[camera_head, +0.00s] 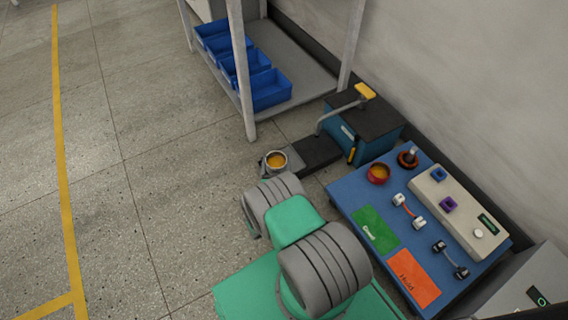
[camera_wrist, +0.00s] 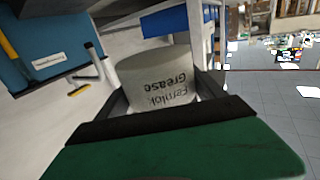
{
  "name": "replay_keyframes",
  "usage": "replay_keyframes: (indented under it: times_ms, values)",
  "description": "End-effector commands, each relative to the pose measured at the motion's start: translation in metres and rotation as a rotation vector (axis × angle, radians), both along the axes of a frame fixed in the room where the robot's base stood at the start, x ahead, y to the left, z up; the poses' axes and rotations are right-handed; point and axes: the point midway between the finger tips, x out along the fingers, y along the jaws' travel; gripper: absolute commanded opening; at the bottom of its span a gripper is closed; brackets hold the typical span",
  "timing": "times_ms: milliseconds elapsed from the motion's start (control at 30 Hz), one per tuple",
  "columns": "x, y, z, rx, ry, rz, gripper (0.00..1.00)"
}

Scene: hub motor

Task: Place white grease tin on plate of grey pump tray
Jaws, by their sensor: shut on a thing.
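The white grease tin (camera_head: 268,171), with orange-yellow grease showing at its top, sits between the fingers of my gripper (camera_head: 262,168). In the wrist view the tin (camera_wrist: 158,75) shows its "Fernlok Grease" lettering upside down, with a dark finger on each side; my gripper (camera_wrist: 165,100) is shut on it. A dark grey flat piece (camera_head: 318,151) lies just right of the tin, in front of a teal box (camera_head: 375,128) with a lever and yellow handle. I cannot tell whether this is the pump tray, or whether the tin touches any surface beneath it.
A blue board (camera_head: 345,195) at the right carries a red tin (camera_head: 378,174), a green card (camera_head: 374,229), an orange card (camera_head: 413,278) and small parts. A shelf (camera_head: 300,70) with several blue bins (camera_head: 270,90) stands behind. The floor at left is clear.

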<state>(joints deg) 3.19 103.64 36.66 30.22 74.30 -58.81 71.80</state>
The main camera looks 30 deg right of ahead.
Motion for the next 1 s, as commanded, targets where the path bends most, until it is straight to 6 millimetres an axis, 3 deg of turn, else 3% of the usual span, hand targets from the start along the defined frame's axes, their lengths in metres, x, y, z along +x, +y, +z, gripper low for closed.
replay_keyframes:
  times_ms: [33,200,400,567,767,1000]
  values:
    - [0.009,-0.013,-0.013,0.0,-0.005,-0.007,0.33]
    - [0.041,-0.051,-0.038,0.001,-0.004,-0.007,0.33]
    - [0.065,-0.078,-0.079,0.0,-0.001,-0.004,0.33]
    - [0.074,-0.086,-0.088,-0.001,0.0,-0.002,0.33]
    - [0.078,-0.089,-0.122,0.0,0.001,0.0,0.33]
    - [0.078,-0.089,-0.12,-0.001,0.001,0.0,0.33]
